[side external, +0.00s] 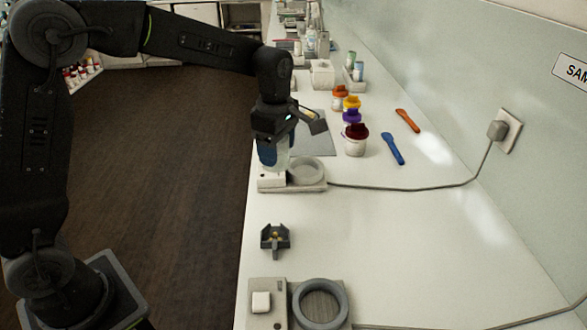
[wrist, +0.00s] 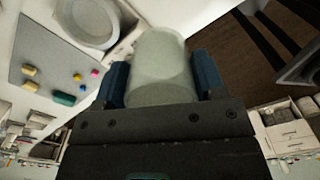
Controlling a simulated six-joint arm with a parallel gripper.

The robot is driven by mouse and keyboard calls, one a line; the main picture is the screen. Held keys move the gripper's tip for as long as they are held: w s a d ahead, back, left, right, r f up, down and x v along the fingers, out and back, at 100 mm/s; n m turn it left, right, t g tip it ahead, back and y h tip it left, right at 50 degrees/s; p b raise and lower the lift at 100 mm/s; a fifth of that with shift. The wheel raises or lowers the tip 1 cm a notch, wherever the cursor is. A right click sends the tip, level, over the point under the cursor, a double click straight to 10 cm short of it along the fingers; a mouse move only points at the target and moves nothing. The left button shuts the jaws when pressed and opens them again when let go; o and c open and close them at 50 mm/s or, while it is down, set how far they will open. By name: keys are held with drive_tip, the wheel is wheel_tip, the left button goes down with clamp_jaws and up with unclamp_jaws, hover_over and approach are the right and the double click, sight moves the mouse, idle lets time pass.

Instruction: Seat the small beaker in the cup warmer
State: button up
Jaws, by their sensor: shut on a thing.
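My gripper (side external: 271,156) is shut on the small beaker (wrist: 160,68), a pale, frosted cylinder between its two blue fingers. In the side view the beaker is largely hidden by the fingers. My gripper is over the left, flat part of a white ring-topped device (side external: 305,186), left of its ring. This ring (wrist: 88,18) also shows at the upper left of the wrist view, apart from the beaker. A second, similar device with a grey ring (side external: 320,304) and a white button stands at the front. I cannot tell for certain which one is the cup warmer.
A small dark holder (side external: 275,238) stands between the two devices. A cable (side external: 420,189) runs from the farther device to the wall plug. Several coloured-lid jars (side external: 355,141), a blue spatula (side external: 393,148) and an orange spatula (side external: 408,120) lie beyond.

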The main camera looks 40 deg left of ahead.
idle(0.3)
drive_tip(key=w+f+m, duration=0.2)
drive_tip(key=w+m, duration=0.4)
drive_tip(key=w, duration=0.4)
hover_over(305, 174)
drive_tip(key=shift+w+f, duration=0.1)
drive_tip(key=shift+f, duration=2.5)
drive_tip(key=shift+f, duration=0.7)
idle(0.5)
drive_tip(key=o, duration=1)
